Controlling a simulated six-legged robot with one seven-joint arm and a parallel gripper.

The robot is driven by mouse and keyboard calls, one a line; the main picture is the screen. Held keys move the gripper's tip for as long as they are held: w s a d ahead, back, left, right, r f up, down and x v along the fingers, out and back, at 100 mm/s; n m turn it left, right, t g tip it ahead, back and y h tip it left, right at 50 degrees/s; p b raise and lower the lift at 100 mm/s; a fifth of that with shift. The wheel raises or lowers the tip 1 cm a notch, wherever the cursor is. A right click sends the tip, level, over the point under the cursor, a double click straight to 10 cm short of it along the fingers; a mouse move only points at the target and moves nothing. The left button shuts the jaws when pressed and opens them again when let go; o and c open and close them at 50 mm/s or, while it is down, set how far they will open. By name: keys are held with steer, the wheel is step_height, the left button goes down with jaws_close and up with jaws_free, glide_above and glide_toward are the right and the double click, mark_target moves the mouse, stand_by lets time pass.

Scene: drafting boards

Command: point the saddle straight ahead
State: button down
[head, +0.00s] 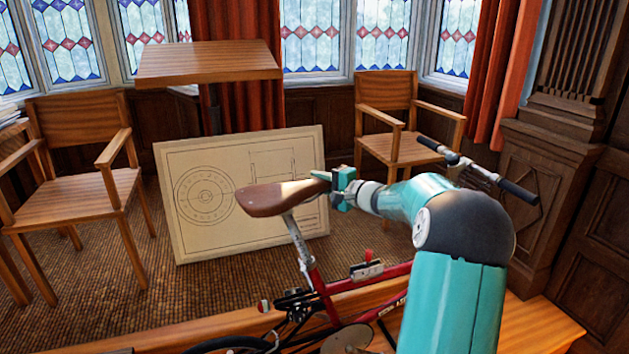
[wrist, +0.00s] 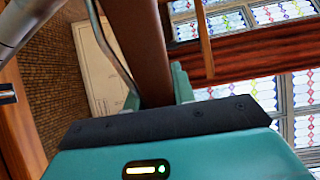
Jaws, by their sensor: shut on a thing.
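The brown saddle (head: 270,198) sits on its silver post on a red bicycle (head: 320,285). Its wide rear is at the left and its narrow nose runs right, into my gripper (head: 325,180). My gripper is shut on the nose. In the wrist view, the saddle (wrist: 138,45) runs up from between the teal fingers of my gripper (wrist: 157,95). The handlebar (head: 480,170) shows at the right, beyond my arm. My arm hides the front of the bicycle, so I cannot tell exactly how the nose lines up with the frame.
A drafting board (head: 245,240) with a drawing leans behind the bicycle. A wooden table (head: 208,62) stands behind it. One armchair (head: 75,190) is at the left, another (head: 397,150) behind the handlebar. A wooden bench edge (head: 190,330) crosses the front. Carpet (head: 90,290) is bare at the left.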

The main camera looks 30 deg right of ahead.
steer(key=shift+s+r+m+t+h, duration=0.2)
steer(key=shift+s+m+t+h, duration=0.5)
steer(key=shift+s+h, duration=0.45)
steer(key=c, duration=1.2)
jaws_free()
steer(key=shift+f, duration=0.1)
steer(key=shift+o, duration=0.2)
steer(key=shift+s, duration=0.1)
steer(key=s+d, duration=0.1)
steer(key=s, duration=1.2)
steer(key=shift+s+d, duration=0.2)
steer(key=shift+d, duration=0.2)
